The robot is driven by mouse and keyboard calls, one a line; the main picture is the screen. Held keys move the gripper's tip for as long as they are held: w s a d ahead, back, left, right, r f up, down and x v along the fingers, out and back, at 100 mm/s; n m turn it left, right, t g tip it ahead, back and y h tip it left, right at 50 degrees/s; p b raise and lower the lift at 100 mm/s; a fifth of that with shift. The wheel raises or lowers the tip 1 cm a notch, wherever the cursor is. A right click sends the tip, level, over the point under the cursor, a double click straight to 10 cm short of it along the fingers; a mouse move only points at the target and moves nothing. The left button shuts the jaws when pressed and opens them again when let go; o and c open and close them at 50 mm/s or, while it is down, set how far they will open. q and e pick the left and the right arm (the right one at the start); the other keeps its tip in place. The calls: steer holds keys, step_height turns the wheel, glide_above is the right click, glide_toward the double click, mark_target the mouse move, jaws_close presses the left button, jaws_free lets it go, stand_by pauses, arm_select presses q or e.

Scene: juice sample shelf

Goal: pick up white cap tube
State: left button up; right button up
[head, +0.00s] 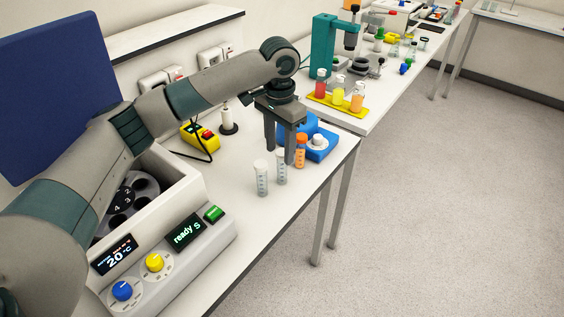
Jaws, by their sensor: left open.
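Two clear tubes with white caps stand upright on the white bench: one nearer (261,180), and one a little behind and to its right (281,172). A tube with an orange cap (300,155) stands just right of the second one. My left gripper (279,153) points down with its fingers apart and empty. In the picture its fingertips are at the height of the white caps, and one finger is close to the second tube's top. I cannot tell whether the fingers straddle that tube or are behind it. My right gripper is not in view.
A blue device with a white knob (319,141) sits right behind the tubes. A white machine with a "ready" display (187,231) fills the near left. A yellow meter (200,136) and a yellow rack of juice bottles (336,104) stand farther back. The bench front (262,222) is clear.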

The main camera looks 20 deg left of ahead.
mark_target(281, 167)
arm_select(q)
steer(key=shift+f, duration=1.2)
steer(key=shift+f+p, duration=0.1)
steer(key=shift+p, duration=0.2)
steer(key=shift+w+f, duration=0.1)
steer(key=shift+f, duration=0.2)
step_height(281, 167, down, 3)
steer(key=shift+w+d+f+p, duration=0.1)
steer(key=shift+w+p, duration=0.05)
steer(key=shift+p, duration=0.8)
steer(key=shift+f, duration=0.6)
steer(key=c, duration=1.1)
